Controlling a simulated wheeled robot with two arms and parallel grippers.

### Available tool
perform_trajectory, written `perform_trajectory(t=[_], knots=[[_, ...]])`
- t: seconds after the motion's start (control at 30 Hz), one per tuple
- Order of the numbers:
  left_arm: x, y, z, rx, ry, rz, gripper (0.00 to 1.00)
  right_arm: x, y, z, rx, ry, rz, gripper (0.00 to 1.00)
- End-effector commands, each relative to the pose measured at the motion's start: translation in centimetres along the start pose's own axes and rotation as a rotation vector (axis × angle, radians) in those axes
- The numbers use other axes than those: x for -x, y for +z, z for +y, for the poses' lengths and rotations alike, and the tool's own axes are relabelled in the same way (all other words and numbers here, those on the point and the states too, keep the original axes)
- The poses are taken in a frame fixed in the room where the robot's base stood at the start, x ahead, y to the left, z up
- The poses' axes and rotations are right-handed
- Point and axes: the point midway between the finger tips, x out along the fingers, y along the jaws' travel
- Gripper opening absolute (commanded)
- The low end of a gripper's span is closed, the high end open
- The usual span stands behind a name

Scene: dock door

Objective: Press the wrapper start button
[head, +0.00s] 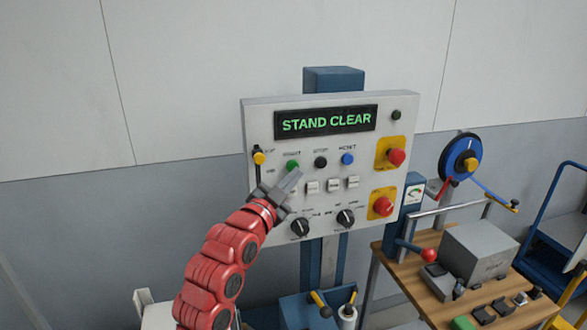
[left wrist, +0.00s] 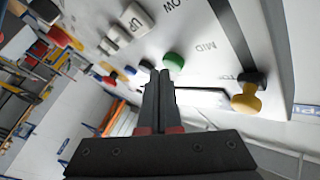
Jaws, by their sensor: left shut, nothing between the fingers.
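The green start button (head: 293,165) is on the white control panel (head: 255,125), under a display (head: 326,121) reading "STAND CLEAR". The label above the button looks like "START" but is small. My left gripper (head: 293,178) is shut and empty, its fingertips just below the green button in the head view. In the left wrist view the shut fingertips (left wrist: 159,74) point toward the panel, just beside the green button (left wrist: 174,61). I cannot tell whether they touch it. My right gripper is not in view.
A black button (head: 321,162) and a blue button (head: 347,158) sit right of the green one. A yellow-tipped lever (head: 259,158) is to its left. White keys and two black knobs lie below. A wooden bench (head: 420,285) stands right.

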Motion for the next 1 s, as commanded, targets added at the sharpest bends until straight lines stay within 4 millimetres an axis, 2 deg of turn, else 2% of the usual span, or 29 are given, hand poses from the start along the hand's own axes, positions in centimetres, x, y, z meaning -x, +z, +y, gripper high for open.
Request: perform_trajectory(t=[0.57, 1.0], knots=[[0.8, -0.8, 0.5, -0.002, -0.003, 0.006, 0.00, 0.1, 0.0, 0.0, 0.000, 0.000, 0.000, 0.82], [3.7, -2.7, 2.7, 0.000, -0.002, 0.005, 0.00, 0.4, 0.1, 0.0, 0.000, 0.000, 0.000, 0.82]])
